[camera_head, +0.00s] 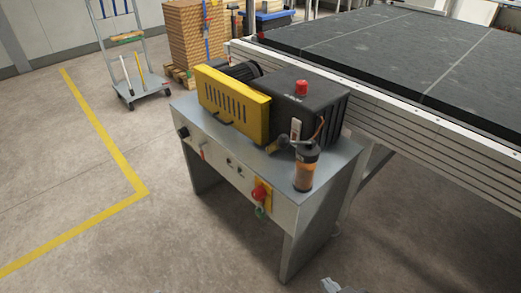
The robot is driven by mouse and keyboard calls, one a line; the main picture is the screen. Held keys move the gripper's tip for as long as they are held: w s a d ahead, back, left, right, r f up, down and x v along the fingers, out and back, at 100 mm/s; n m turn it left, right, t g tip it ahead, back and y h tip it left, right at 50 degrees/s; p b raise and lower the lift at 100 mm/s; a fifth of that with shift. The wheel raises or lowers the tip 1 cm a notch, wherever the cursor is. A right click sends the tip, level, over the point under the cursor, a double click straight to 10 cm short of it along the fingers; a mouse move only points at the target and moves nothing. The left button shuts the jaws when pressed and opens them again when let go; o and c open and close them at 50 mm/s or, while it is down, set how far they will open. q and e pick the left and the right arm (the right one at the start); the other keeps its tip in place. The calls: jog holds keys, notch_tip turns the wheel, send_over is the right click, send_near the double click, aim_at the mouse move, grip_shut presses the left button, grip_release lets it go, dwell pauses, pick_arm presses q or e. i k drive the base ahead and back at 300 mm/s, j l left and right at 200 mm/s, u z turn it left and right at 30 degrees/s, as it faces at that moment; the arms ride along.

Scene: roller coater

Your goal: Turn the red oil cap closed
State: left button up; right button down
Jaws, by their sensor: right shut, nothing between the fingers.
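Whether the cap is fully seated cannot be told at this size. My right gripper (332,286) shows only as a small grey tip at the bottom edge, well below and apart from the cap. It is shut and holds nothing. My left gripper is not in view.
The pump stands on a grey metal cabinet (205,128) with a yellow guard (233,106), a clear-bodied filter cup (305,170) and a red knob (259,193). A long black-topped conveyor table (400,50) runs behind. The floor in front is clear.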

aim_at(301, 89)
jog(key=l+u, duration=0.2)
jog(key=u, duration=0.45)
jog(key=l+u, duration=0.25)
jog(key=l, duration=0.2)
jog(key=l+u, duration=0.3)
jog(key=l, duration=0.15)
jog(key=k+l+u, duration=0.15)
jog(key=l, duration=0.8)
jog(key=i, duration=0.05)
